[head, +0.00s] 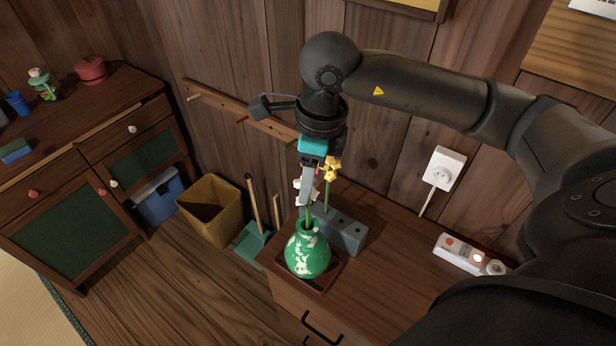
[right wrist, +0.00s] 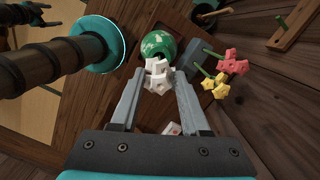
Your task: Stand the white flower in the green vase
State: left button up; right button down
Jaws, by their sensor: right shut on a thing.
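My right gripper (head: 306,190) is shut on the white flower (head: 299,184), above the green vase (head: 308,256). In the right wrist view, the white flower head (right wrist: 158,76) is between the fingers (right wrist: 157,88), overlapping the near side of the vase (right wrist: 159,43).
A grey block with holes (head: 345,233) stands just behind the vase, holding a yellow flower (head: 331,167). A red flower (right wrist: 233,60) shows beside the yellow one in the wrist view. A power strip (head: 467,254) lies right on the cabinet top. A wall peg rail (head: 225,108) is behind.

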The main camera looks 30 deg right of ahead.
jog(key=shift+f+b, duration=1.1)
jog(key=shift+f, duration=0.1)
jog(key=shift+c, duration=1)
grip_release()
jog(key=shift+o, duration=0.2)
jog(key=shift+o, duration=0.8)
jog(key=shift+r, duration=0.1)
notch_tip(320, 180, up, 15)
jog(key=s+d+p, duration=0.1)
jog(key=p, duration=0.1)
jog(key=shift+s+d, duration=0.15)
jog(key=shift+d, duration=0.05)
